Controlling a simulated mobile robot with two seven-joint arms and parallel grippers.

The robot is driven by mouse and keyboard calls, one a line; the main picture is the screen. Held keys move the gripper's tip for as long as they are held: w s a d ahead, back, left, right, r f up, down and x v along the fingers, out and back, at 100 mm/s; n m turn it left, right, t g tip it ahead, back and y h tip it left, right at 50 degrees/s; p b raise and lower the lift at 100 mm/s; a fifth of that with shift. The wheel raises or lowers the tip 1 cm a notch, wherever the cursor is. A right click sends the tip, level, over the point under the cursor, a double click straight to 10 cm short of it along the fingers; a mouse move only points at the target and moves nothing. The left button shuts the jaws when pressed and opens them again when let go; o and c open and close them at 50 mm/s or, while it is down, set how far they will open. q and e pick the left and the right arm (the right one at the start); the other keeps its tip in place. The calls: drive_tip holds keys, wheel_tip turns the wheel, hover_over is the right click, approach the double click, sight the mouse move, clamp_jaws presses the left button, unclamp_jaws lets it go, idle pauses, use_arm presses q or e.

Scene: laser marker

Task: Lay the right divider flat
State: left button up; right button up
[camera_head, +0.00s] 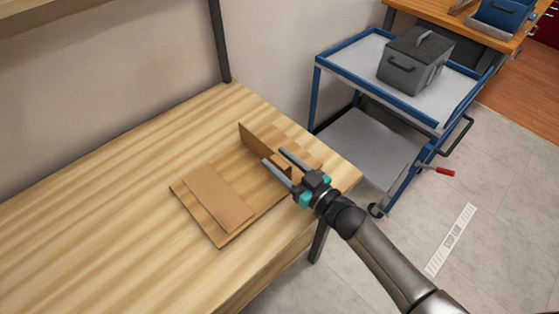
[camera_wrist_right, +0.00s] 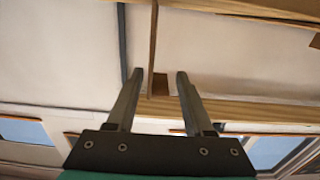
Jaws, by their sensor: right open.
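The right divider (camera_head: 258,139) is a thin brown panel standing upright on its edge near the right end of the wooden table. In the right wrist view the divider (camera_wrist_right: 153,45) shows edge-on, between the fingertips but nearer one of them. My right gripper (camera_head: 273,155) is open, with its two fingers on either side of the divider's near part. The right wrist view also shows the gripper (camera_wrist_right: 160,74) open; contact with the panel cannot be told. Another brown panel (camera_head: 218,198) lies flat on the left part of a thin wooden base (camera_head: 223,238). My left gripper is not in view.
The wooden table (camera_head: 90,220) is clear to the left. A dark post (camera_head: 219,40) rises at its back edge. A blue-framed cart (camera_head: 350,81) with a grey box (camera_head: 414,62) stands beyond the right end.

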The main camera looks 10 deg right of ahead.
clamp_jaws()
idle(0.5)
idle(1.0)
